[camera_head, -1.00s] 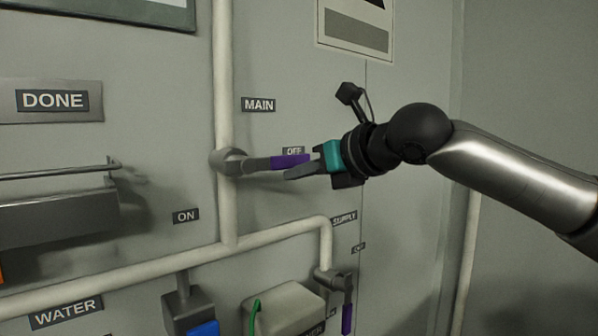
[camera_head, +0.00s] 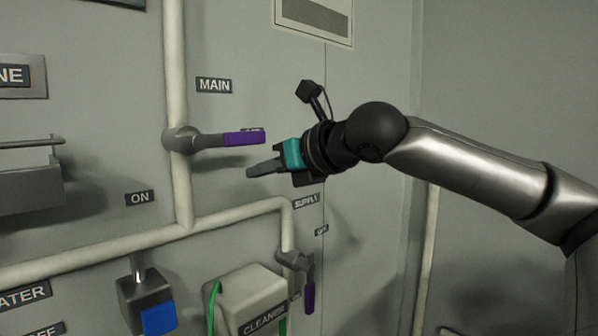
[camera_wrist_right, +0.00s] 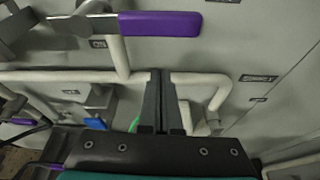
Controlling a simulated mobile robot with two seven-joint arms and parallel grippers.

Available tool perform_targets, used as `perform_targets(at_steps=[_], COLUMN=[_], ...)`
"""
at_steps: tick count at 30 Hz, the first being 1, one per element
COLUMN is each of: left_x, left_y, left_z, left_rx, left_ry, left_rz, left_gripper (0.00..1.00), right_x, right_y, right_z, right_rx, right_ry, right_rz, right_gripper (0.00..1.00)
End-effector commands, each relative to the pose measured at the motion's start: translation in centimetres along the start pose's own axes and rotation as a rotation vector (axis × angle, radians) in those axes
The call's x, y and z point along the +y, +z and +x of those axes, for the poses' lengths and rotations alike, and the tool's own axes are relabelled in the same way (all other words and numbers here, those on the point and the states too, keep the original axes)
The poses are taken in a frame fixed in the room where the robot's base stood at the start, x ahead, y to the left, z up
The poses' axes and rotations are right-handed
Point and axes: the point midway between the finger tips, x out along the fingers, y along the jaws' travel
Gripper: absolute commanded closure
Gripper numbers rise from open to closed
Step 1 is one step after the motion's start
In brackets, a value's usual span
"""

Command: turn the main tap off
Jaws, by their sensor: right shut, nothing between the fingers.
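The main tap is a grey lever with a purple grip (camera_head: 244,139) on a vertical pipe below the MAIN label (camera_head: 214,85). The lever lies level and points right, its end over the partly covered OFF label. The purple grip also shows large at the top of the right wrist view (camera_wrist_right: 160,24). My right gripper (camera_head: 250,172) is shut and empty, just below the grip and apart from it in the head view. Its closed fingers (camera_wrist_right: 162,78) show below the grip in the right wrist view. My left gripper is out of view.
The ON label (camera_head: 139,198) is at lower left. A second purple-handled valve (camera_head: 309,290) by the SUPPLY label (camera_head: 306,201) hangs below. A cleaner container (camera_head: 250,295), a box with a blue front (camera_head: 158,318) and a handle bar (camera_head: 30,142) stick out from the wall.

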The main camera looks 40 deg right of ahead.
Motion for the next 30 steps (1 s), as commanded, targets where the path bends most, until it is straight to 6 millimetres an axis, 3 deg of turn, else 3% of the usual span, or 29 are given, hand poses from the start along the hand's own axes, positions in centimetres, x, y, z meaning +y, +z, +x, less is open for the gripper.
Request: perform_targets(at_steps=[4, 15, 22, 30], left_x=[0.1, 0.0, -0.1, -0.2], left_y=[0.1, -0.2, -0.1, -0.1], left_z=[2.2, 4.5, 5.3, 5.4], left_rx=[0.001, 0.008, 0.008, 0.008], left_ry=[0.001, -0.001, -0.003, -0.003], left_rz=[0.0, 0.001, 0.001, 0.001], left_gripper=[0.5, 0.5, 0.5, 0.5], right_x=[0.0, 0.1, 0.2, 0.2], right_y=[-0.5, -0.2, -0.1, -0.2], right_z=[-1.3, -5.7, -8.0, -8.8], right_rx=[-0.003, -0.002, 0.0, 0.004], right_ry=[-0.002, -0.001, -0.001, 0.0], right_rz=[-0.001, 0.001, 0.001, 0.002], right_gripper=[1.0, 1.0, 1.0, 1.0])
